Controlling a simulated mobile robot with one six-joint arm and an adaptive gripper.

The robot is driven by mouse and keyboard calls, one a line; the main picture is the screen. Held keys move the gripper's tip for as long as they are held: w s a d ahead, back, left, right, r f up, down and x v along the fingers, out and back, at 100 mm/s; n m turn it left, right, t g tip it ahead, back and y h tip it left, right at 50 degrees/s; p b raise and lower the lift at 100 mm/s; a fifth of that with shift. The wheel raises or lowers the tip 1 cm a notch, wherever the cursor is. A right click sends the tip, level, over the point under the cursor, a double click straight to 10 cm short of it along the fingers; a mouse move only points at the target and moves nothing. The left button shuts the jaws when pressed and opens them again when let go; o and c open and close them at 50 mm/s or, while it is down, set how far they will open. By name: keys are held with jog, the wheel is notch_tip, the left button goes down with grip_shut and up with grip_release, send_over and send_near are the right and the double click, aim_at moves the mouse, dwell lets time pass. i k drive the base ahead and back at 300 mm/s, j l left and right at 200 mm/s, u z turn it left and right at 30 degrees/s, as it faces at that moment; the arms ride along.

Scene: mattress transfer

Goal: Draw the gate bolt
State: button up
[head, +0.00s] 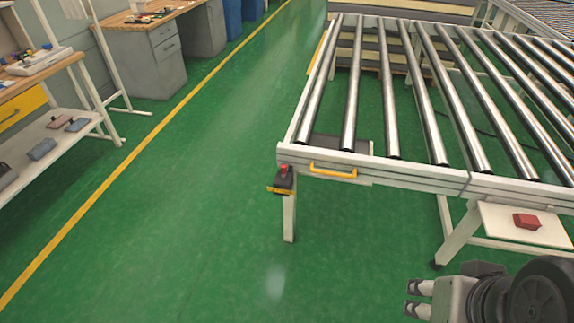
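A roller table (400,174) with steel rollers fills the right side of the head view. A yellow bar-shaped handle (333,171) is on its near edge, close to the left corner. A small black block with a red knob (284,172) and a yellow base is on the corner post, left of the handle. I cannot tell which part is the gate bolt, or whether it is drawn. My gripper (411,298) is at the bottom right, pointing left. Its two fingers are apart with nothing between them. It is clear of the table edge and the handle.
A white shelf (540,232) with a red block (527,221) is under the table, above my gripper in the picture. Workbenches (150,28) line the left side. The green floor (170,220) between the benches and roller table is clear.

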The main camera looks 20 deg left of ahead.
aim_at(285, 167)
jog(key=i+j, duration=0.75)
jog(key=j, duration=0.2)
jog(key=i+j+u, duration=0.1)
jog(key=i+j, duration=0.65)
jog(key=j, duration=0.15)
